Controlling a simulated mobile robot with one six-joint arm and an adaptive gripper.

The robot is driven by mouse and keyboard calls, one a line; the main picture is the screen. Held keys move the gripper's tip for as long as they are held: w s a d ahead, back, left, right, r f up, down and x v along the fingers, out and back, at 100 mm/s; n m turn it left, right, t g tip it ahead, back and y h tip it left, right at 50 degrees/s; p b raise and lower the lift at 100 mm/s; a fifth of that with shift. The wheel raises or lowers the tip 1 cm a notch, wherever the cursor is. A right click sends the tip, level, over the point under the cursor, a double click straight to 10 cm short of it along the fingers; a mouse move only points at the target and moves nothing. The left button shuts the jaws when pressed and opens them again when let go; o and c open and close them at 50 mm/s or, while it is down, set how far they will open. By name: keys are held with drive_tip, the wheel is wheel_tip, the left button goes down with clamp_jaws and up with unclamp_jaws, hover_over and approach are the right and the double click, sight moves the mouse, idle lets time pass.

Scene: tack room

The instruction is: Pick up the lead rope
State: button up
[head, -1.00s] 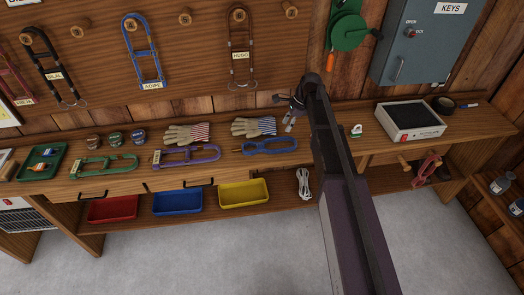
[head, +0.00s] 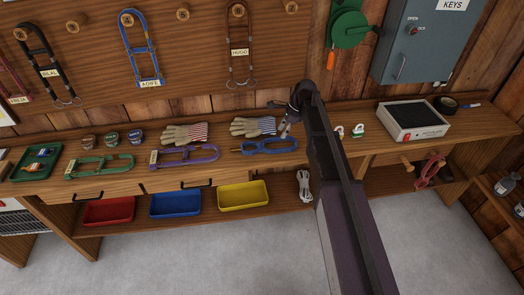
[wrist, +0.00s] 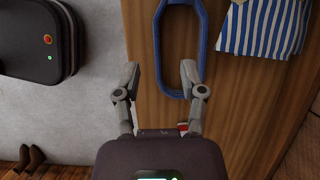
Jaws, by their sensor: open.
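A coiled whitish rope or cord (head: 304,186) lies on the lower shelf, right of the yellow bin; it is the only rope-like coil I see, and I cannot tell for sure that it is the lead rope. My gripper (head: 286,128) is above the bench, near the right end of a blue halter (head: 268,146), up and left of the coil. In the wrist view my gripper (wrist: 160,76) is open, its fingers apart and nothing held. The blue halter (wrist: 203,45) shows just beyond the fingers there. The coil is not visible in the wrist view.
Purple (head: 185,157) and green halters (head: 105,165) and striped-cuff gloves (head: 252,127) lie on the bench. Red, blue and yellow bins (head: 243,197) stand on the lower shelf. A shallow black-topped box (head: 412,121) sits at right. The floor in front is clear.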

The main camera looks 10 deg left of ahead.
drive_tip(key=b, duration=0.4)
hover_over(278, 152)
drive_tip(key=shift+w+a+f, duration=0.1)
drive_tip(key=shift+w+f, duration=0.15)
drive_tip(key=shift+f, duration=0.85)
drive_tip(key=shift+w+f, duration=0.2)
drive_tip(key=shift+f, duration=0.85)
drive_tip(key=b+x, duration=0.3)
drive_tip(key=shift+s+f, duration=0.25)
drive_tip(key=shift+f, duration=0.05)
drive_tip(key=shift+b+x, duration=0.8)
clamp_jaws()
